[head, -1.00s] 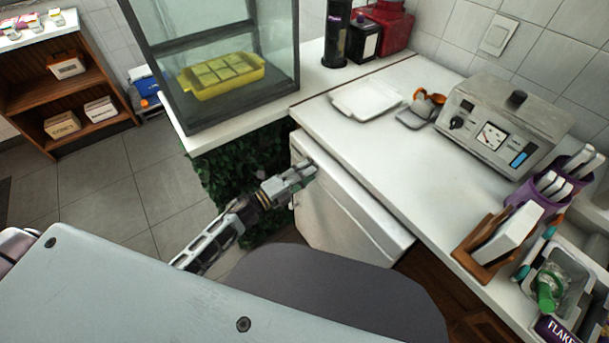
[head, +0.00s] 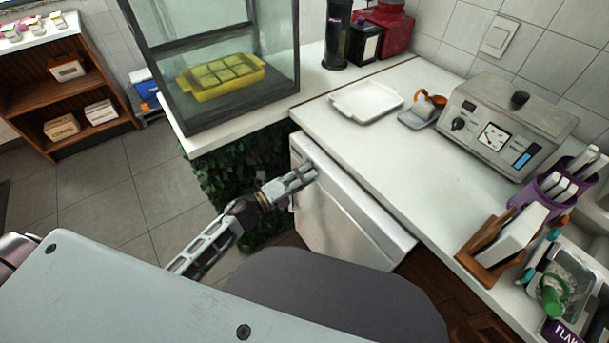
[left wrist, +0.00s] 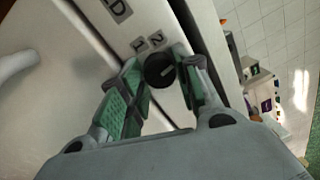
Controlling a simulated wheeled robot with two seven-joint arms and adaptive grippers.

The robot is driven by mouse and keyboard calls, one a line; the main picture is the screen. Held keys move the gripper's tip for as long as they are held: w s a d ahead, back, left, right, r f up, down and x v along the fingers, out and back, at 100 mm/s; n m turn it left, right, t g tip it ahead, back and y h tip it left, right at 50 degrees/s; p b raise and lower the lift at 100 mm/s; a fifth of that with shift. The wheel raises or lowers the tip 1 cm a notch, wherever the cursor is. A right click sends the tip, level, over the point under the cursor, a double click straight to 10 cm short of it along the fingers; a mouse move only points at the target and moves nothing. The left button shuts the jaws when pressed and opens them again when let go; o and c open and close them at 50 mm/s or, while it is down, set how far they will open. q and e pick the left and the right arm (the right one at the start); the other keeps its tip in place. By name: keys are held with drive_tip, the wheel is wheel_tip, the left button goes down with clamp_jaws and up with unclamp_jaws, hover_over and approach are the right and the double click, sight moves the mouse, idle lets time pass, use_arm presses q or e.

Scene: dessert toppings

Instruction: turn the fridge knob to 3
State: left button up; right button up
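The white fridge (head: 345,215) stands under the counter, and its upper left front is covered by my left gripper (head: 300,182) in the head view. In the left wrist view, the dark round fridge knob (left wrist: 160,71) sits on the fridge's panel between the green-padded fingers of my left gripper (left wrist: 163,72). The fingers are closed in on both sides of the knob. Labels "1" and "2" show beside it; a "3" is not visible, and the pointer's exact setting is unclear. My right gripper is not in view.
The white counter (head: 335,130) overhangs the fridge top. It bears a white tray (head: 366,101), a grey machine (head: 505,125) and a purple holder (head: 545,195). A glass case (head: 220,60) with a yellow tray stands at left. Leafy panelling (head: 225,185) is beside the fridge.

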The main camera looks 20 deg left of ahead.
use_arm(q)
drive_tip(key=o, duration=0.4)
drive_tip(key=shift+v, duration=6)
